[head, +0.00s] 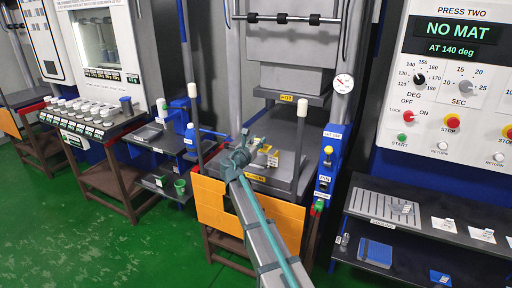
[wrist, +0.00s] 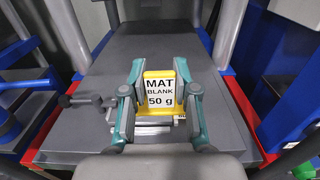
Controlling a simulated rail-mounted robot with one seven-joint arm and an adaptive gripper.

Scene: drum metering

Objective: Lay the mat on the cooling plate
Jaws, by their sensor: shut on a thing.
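My gripper (head: 264,152) is at the press in the middle of the head view, over the lower grey platen (wrist: 150,45). In the wrist view my gripper (wrist: 159,98) is shut, its teal fingers on either side of a yellow-edged block (wrist: 158,88) lettered "MAT BLANK 50 g". Flat metal parts lie just below the block; whether they join it is unclear. A grey slatted plate (head: 372,203), which looks like the cooling plate, is on the bench at the right.
White-capped posts (head: 301,108) flank the platen. The upper press block (head: 290,75) hangs above it. A blue control post (head: 326,165) stands between press and right bench. The right panel display (head: 452,38) reads "NO MAT AT 140 deg". White cards (head: 482,234) lie beside the slatted plate.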

